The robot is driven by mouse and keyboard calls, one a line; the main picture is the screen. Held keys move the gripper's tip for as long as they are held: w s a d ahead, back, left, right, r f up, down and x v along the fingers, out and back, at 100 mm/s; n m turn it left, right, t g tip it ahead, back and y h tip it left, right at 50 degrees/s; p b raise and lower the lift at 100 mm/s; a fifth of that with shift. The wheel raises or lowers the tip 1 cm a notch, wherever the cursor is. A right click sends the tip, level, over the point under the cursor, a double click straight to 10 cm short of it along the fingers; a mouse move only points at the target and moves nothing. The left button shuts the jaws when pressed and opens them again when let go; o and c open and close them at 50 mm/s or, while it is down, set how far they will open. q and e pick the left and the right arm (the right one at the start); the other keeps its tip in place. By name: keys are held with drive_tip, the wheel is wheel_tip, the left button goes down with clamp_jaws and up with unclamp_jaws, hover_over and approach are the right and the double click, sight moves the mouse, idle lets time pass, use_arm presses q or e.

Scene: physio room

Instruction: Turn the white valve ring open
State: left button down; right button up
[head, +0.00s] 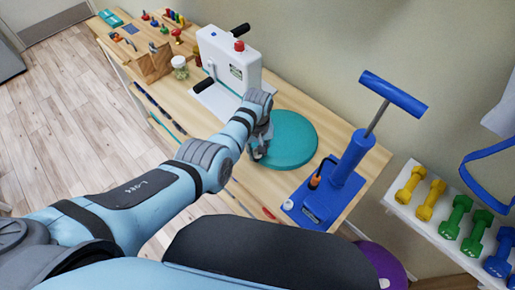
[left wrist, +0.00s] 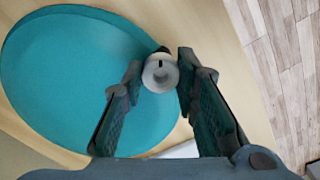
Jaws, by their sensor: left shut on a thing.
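The white valve ring (left wrist: 160,74) sits at the edge of a round teal cushion (left wrist: 75,75) and shows a dark slot in its middle. The cushion also lies flat on the wooden table in the head view (head: 292,140). My left gripper (left wrist: 160,80) is shut on the valve ring, with one finger on each side of it. In the head view my left gripper (head: 259,150) is at the cushion's left edge and hides the ring. My right gripper is not in view.
A blue hand pump (head: 346,160) with a T-handle stands on the table right of the cushion. A white crank device (head: 229,62) stands behind the gripper. A small jar (head: 180,67) and wooden boxes are farther left. A dumbbell rack (head: 440,222) is at the right.

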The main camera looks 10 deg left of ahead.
use_arm(q)
drive_tip(key=c, duration=1.2)
unclamp_jaws()
drive_tip(key=shift+c, duration=0.2)
wheel_tip(320, 180, up, 12)
